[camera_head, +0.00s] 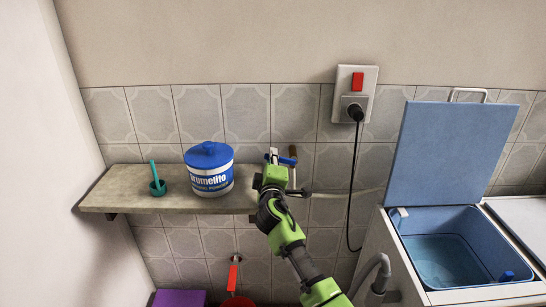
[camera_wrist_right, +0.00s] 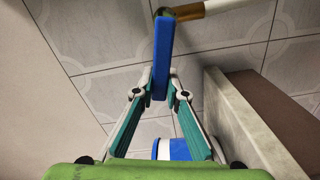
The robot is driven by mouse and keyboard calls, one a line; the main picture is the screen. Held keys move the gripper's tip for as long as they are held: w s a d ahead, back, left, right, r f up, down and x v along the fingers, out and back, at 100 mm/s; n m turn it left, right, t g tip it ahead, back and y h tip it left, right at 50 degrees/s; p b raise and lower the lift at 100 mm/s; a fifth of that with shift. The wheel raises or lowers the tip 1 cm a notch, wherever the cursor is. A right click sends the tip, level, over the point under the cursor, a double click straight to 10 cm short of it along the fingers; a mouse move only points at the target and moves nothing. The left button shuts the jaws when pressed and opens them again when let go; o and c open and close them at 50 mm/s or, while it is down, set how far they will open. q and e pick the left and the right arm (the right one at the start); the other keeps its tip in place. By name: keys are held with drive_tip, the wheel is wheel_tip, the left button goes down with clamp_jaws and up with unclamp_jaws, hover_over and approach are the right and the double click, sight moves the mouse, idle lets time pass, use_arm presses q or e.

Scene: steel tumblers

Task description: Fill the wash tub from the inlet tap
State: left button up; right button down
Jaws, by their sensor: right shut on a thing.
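The inlet tap is on the tiled wall; its blue lever (camera_head: 267,156) shows at the tip of my right gripper (camera_head: 272,163). In the right wrist view the blue lever (camera_wrist_right: 163,45) stands between the fingertips of my right gripper (camera_wrist_right: 161,82), which is shut on it. My gripper and arm hide much of the tap in the head view. The wash tub (camera_head: 405,236) is at the right, open, with its blue lid (camera_head: 450,150) raised. A teal surface shows low inside; I cannot tell its exact level. My left gripper is not in view.
A plug in a wall socket (camera_head: 356,100) has a hanging black cord (camera_head: 352,200). A grey hose (camera_head: 376,268) rises beside the tub.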

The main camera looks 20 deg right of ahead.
idle(0.3)
drive_tip(key=c, duration=2)
unclamp_jaws()
drive_tip(key=shift+d, duration=0.1)
drive_tip(key=shift+w+f, duration=0.1)
drive_tip(key=shift+f, duration=0.05)
drive_tip(key=v, duration=1.2)
